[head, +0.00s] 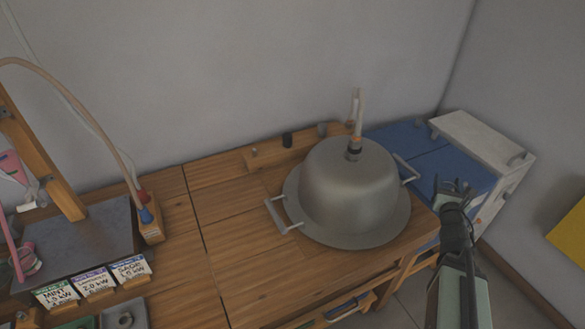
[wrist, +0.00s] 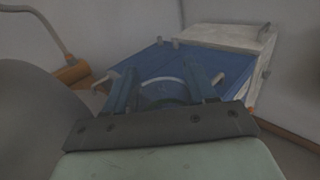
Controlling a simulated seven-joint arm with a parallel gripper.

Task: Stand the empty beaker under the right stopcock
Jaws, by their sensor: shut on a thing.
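My gripper (head: 453,184) is at the right in the head view, in front of the blue-topped box and right of the metal dome. In the wrist view my gripper (wrist: 162,88) has a faint, clear curved rim between its fingers. This looks like the glass beaker (wrist: 162,81), and the fingers are shut on it. The beaker is see-through, so its lower part and contents are hard to make out. I cannot make out the right stopcock in either view.
A metal dome (head: 345,185) with handles stands on the wooden bench (head: 225,215). A blue-topped box (head: 410,145) with a white lid (head: 478,138) stands beyond my gripper. Labelled cards (head: 93,284) and a hose (head: 75,92) are at the left. The bench middle is clear.

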